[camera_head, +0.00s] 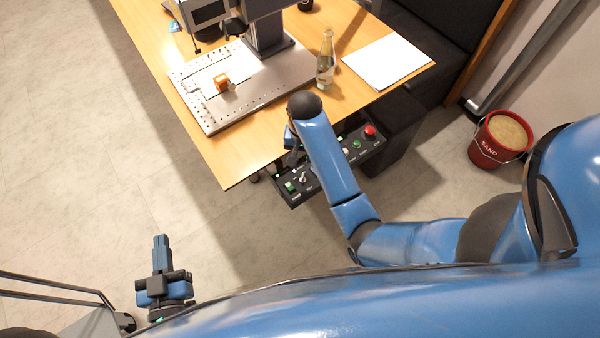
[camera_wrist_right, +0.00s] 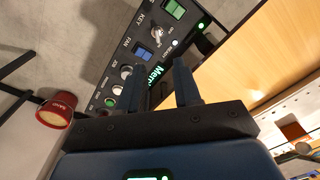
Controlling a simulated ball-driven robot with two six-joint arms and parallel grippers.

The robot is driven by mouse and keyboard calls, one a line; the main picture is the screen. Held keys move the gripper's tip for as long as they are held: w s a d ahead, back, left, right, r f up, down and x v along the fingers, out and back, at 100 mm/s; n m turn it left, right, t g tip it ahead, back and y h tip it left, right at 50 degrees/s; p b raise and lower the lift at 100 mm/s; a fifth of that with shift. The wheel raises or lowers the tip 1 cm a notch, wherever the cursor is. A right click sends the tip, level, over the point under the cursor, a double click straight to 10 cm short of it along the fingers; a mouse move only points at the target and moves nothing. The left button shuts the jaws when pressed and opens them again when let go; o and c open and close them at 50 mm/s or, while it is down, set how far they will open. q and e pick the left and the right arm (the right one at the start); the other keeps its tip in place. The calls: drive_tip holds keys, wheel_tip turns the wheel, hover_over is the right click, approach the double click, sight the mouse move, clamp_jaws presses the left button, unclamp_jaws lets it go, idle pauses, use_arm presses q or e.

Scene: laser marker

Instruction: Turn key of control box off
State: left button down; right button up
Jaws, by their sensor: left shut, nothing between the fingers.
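The control box (camera_head: 325,182) is a black panel below the table's front edge, partly hidden in the head view by my right arm. Its silver key (camera_wrist_right: 157,36) sits by the KEY label in the right wrist view; it also shows in the head view (camera_head: 303,178). My right gripper (camera_wrist_right: 161,68) has its two fingers apart with nothing between them, close to the panel, just below the key and the blue FAN switch (camera_wrist_right: 142,50) in the wrist picture. I cannot tell whether it touches the panel. My left gripper (camera_head: 161,240) is shut and empty over the floor, far left of the box.
The wooden table (camera_head: 236,160) carries the laser marker (camera_head: 268,70), an orange block (camera_head: 222,82), a bottle (camera_head: 326,60) and paper (camera_head: 388,61). A red emergency button (camera_head: 370,131) is at the box's right end. A red sand bucket (camera_head: 500,138) stands at the right.

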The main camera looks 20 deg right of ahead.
sight(303, 175)
drive_tip(key=f, duration=1.1)
drive_tip(key=shift+s+b, duration=0.2)
drive_tip(key=shift+b, duration=0.1)
clamp_jaws()
